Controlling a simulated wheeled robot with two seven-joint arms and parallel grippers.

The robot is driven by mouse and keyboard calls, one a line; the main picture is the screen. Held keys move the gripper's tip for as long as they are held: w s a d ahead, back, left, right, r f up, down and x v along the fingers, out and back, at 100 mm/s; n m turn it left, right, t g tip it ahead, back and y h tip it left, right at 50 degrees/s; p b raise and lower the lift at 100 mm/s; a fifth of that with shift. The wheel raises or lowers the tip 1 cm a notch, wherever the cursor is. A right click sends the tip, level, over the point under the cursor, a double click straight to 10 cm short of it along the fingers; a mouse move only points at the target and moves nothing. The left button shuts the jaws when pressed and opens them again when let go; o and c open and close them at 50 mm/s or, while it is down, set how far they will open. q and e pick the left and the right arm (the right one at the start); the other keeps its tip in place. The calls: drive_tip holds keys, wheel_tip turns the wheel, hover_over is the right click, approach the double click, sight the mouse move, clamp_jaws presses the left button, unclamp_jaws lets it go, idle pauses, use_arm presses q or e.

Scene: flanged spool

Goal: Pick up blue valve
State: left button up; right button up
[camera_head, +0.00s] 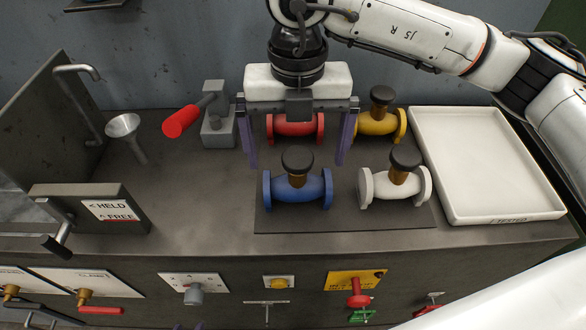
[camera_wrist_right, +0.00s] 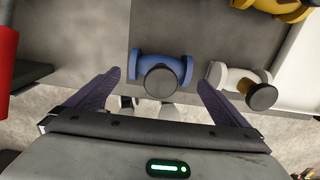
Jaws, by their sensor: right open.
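The blue valve (camera_head: 297,190) stands at the front left of a dark mat, with flanged ends and a round dark knob on top. It also shows in the right wrist view (camera_wrist_right: 178,67), in line between the fingers. My right gripper (camera_head: 297,162) is open and empty, pointing down with its two purple fingers spread apart. It appears above and slightly behind the blue valve in the head view, with no visible contact. In the right wrist view the open fingers (camera_wrist_right: 160,80) lie to either side of the valve.
A white valve (camera_head: 395,185) stands close right of the blue one. A red valve (camera_head: 295,126) and a yellow valve (camera_head: 380,125) stand behind. A white tray (camera_head: 480,160) is at the right. A red-handled grey fixture (camera_head: 218,130) and a funnel (camera_head: 123,127) are at the left.

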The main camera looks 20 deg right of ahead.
sight(297, 186)
wheel_tip(297, 186, down, 4)
drive_tip(key=shift+s+f, duration=0.1)
drive_tip(key=shift+s, duration=0.05)
wheel_tip(297, 186, down, 5)
drive_tip(key=shift+f+p, duration=0.1)
drive_tip(key=shift+p, duration=0.65)
drive_tip(key=shift+c, duration=0.3)
drive_tip(key=c, duration=1.4)
drive_tip(key=shift+w, duration=0.2)
drive_tip(key=shift+c, duration=1.3)
drive_tip(key=shift+r, duration=0.25)
